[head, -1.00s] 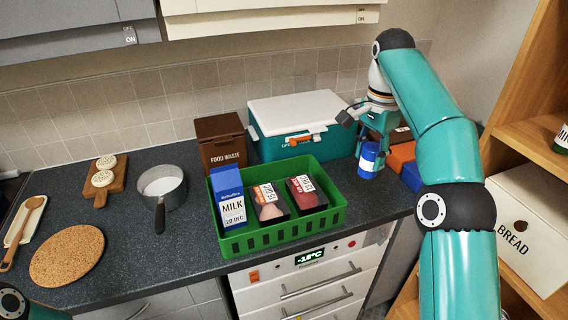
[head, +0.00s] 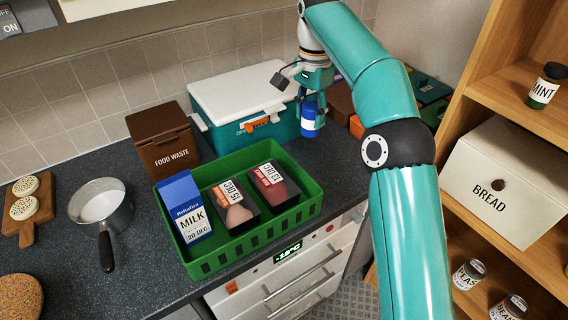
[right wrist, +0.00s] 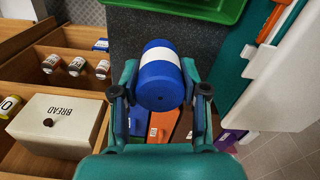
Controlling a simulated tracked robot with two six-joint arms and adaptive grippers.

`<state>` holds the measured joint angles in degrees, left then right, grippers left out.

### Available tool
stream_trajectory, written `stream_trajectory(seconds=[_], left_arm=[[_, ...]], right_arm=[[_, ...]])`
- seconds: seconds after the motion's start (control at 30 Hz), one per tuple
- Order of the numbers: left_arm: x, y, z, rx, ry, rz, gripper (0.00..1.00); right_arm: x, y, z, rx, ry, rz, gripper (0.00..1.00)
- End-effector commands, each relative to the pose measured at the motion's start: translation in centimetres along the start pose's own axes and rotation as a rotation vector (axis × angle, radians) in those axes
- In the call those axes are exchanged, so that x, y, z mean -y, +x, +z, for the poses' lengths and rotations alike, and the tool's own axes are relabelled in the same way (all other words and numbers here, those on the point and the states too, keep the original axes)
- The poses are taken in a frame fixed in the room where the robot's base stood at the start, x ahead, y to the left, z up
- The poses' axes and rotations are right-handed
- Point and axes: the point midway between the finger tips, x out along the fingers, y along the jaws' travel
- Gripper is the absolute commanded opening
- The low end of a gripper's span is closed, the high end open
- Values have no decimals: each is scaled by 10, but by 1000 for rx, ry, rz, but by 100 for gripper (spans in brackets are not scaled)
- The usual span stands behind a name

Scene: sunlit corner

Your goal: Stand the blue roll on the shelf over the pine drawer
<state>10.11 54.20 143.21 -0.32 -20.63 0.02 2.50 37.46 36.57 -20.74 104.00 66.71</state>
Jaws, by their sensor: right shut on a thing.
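The blue roll (head: 310,119), a short blue cylinder with a white band, hangs upright below my right gripper (head: 312,100), in front of the teal cooler's right end. In the right wrist view the roll (right wrist: 160,75) lies between the two fingers of the right gripper (right wrist: 160,92), which is shut on it. The wooden shelf (head: 530,112) at the right holds a MINT jar (head: 546,86) and has bare board to its left. Under it is the cream BREAD front (head: 500,175) with a dark knob. No separate pine drawer front is clear. My left gripper is out of view.
A green crate (head: 313,200) with a milk carton and two packs stands on the dark counter. The teal cooler (head: 245,110) and FOOD WASTE box (head: 163,140) stand behind it. Orange and dark boxes lie right of the roll. Jars (head: 468,274) stand on the lower shelf.

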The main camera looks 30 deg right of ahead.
Motion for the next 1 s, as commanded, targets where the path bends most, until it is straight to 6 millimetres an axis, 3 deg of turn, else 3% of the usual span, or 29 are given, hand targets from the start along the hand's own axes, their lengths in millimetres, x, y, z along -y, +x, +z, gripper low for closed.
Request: stream_trajectory(seconds=[0.03,0.1,0.4,1.0], left_arm=[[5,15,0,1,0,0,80],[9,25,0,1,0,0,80],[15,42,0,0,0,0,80],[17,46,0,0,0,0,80]], right_arm=[[0,22,1,1,-2,4,7],[1,41,2,2,-5,4,7],[2,112,3,1,-8,4,7],[4,173,4,1,-9,1,7]])
